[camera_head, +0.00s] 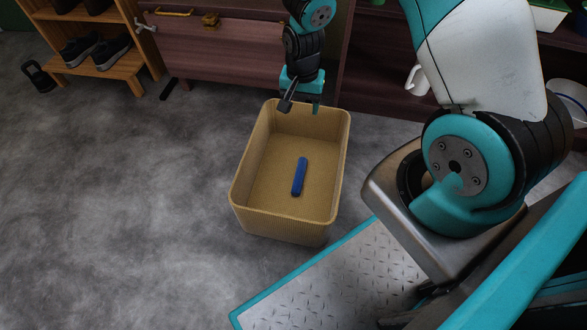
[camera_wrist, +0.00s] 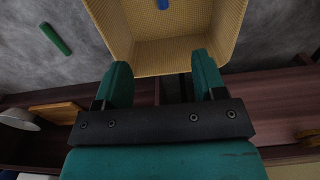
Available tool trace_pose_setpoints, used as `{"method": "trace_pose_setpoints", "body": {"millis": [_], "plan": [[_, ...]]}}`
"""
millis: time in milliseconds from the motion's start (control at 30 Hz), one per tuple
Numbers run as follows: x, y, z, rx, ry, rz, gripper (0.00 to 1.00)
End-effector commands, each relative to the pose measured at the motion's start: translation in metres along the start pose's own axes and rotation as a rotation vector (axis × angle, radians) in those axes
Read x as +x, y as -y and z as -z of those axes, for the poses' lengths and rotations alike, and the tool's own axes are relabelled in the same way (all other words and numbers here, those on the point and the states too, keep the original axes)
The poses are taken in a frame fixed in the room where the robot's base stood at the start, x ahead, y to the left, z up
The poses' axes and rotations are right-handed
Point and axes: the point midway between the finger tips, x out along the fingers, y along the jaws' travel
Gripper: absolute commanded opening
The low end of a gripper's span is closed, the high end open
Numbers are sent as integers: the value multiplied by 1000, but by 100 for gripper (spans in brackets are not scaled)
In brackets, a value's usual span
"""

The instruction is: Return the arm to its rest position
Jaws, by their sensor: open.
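My gripper (camera_head: 301,106) is above the far rim of a tan, ribbed bin (camera_head: 240,197) on the floor. Its jaws are apart, with nothing between the fingers. A blue, rounded bar (camera_head: 299,177) lies inside the bin, apart from the gripper. In the wrist view, the two teal fingers of my gripper (camera_wrist: 160,60) are spread at the near edge of the bin (camera_wrist: 175,54). Part of the blue bar (camera_wrist: 162,4) shows at the top edge of that view.
A dark reddish wooden cabinet (camera_head: 235,45) stands close behind the gripper. A shelf with shoes (camera_head: 110,50) and a kettlebell (camera_head: 38,76) are at upper left. A white mug (camera_head: 418,79) is at right. A green bar (camera_wrist: 55,39) lies on the floor. Floor left of the bin is clear.

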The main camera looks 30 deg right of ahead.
Motion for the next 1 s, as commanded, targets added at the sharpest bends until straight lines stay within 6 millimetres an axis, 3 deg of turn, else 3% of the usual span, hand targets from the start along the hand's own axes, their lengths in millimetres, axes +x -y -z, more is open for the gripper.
{"method": "trace_pose_setpoints", "body": {"millis": [133,767,867,1000], "plan": [[-15,0,0,0,0,0,64],[-24,3,-3,-18,2,8,64],[-49,14,-12,-85,8,38,64],[-109,32,-45,-271,27,109,64]]}}
